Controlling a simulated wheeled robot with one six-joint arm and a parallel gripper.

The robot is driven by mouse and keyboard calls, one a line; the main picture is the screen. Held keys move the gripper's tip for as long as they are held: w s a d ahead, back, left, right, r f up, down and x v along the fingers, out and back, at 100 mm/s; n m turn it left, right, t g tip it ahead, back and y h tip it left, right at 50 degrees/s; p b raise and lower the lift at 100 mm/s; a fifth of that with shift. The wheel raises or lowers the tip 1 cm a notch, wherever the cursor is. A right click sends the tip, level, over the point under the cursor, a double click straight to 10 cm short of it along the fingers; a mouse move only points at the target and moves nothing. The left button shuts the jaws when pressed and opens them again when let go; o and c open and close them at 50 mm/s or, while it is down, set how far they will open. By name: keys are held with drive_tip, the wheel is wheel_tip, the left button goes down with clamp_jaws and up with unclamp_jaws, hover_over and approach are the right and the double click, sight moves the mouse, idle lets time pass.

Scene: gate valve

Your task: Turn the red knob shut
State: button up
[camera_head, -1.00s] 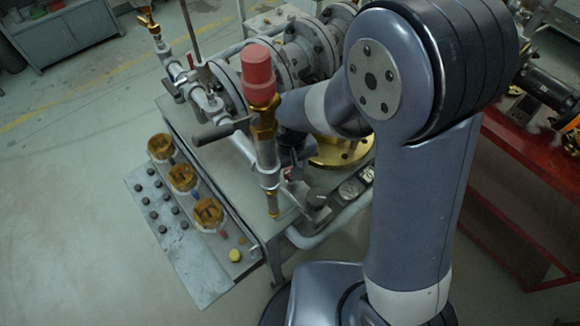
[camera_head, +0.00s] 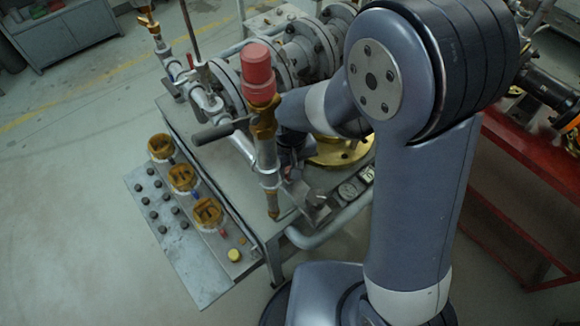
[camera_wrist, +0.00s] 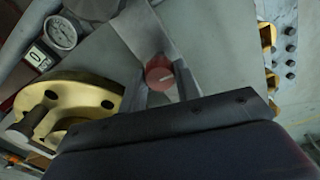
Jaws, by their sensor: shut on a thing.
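The red knob (camera_wrist: 159,72) shows in the wrist view as a small round red cap with a pale line across its face. It sits between the two grey fingers of my gripper (camera_wrist: 162,80), which are shut on it from both sides. In the head view my gripper (camera_head: 308,196) is small and partly hidden at the front edge of the bench, behind the upright pipe. I cannot make out the red knob in the head view.
An upright pipe with a red cylinder (camera_head: 257,75) on top and a side handle (camera_head: 220,131) stands close to my gripper. A brass flange (camera_head: 340,152) and gauges (camera_head: 348,191) are near. A button panel (camera_head: 165,215) lies left.

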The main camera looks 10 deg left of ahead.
drive_tip(key=m, duration=0.4)
drive_tip(key=shift+b, duration=0.4)
drive_tip(key=m, duration=0.4)
drive_tip(key=shift+m+b, duration=0.3)
drive_tip(key=shift+b, duration=0.05)
drive_tip(key=m, duration=0.4)
drive_tip(key=shift+m, duration=0.3)
drive_tip(key=shift+m+b, duration=0.35)
drive_tip(key=shift+m, duration=1.35)
drive_tip(key=o, duration=1)
drive_tip(key=shift+c, duration=0.2)
